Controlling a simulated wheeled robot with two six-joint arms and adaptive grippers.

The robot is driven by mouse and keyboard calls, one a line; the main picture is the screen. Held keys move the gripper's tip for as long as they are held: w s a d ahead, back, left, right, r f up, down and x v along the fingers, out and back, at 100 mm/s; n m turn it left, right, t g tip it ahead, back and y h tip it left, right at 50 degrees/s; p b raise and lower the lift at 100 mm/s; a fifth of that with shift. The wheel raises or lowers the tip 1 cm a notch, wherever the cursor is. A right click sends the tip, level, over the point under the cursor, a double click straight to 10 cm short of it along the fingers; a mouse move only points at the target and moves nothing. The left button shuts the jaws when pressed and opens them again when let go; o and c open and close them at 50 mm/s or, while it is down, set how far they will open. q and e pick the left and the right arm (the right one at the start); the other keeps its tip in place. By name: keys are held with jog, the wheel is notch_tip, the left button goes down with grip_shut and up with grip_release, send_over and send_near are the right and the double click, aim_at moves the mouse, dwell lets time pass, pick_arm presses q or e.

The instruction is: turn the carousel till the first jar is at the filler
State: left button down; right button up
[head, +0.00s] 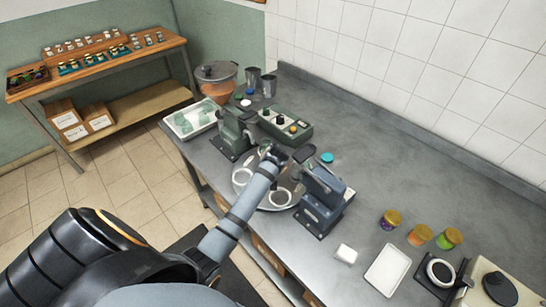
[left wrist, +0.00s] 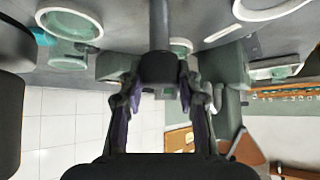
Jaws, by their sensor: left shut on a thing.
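The carousel (head: 262,190) is a round grey plate on the bench, partly hidden by my left arm. White-rimmed glass jars stand on it, one at the front (head: 280,198) and one at the left (head: 242,176). My left gripper (head: 274,154) is over the carousel. Its fingers (left wrist: 158,92) are shut on a dark knob (left wrist: 158,66) on a post. A green-grey machine (head: 236,133) and a blue-grey machine (head: 323,196) flank the carousel; I cannot tell which is the filler. My right gripper is not in view.
A control box (head: 286,127) with buttons stands behind the carousel. A tray (head: 190,120) and a lidded pot (head: 217,80) are at the left. Colourful jars (head: 419,235), a white tray (head: 387,270) and a scale (head: 437,272) are at the right. The back right bench is clear.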

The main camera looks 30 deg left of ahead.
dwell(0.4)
pick_arm(q)
jog(key=c, duration=0.9)
grip_release()
jog(key=v, duration=1.2)
jog(key=shift+c, duration=0.3)
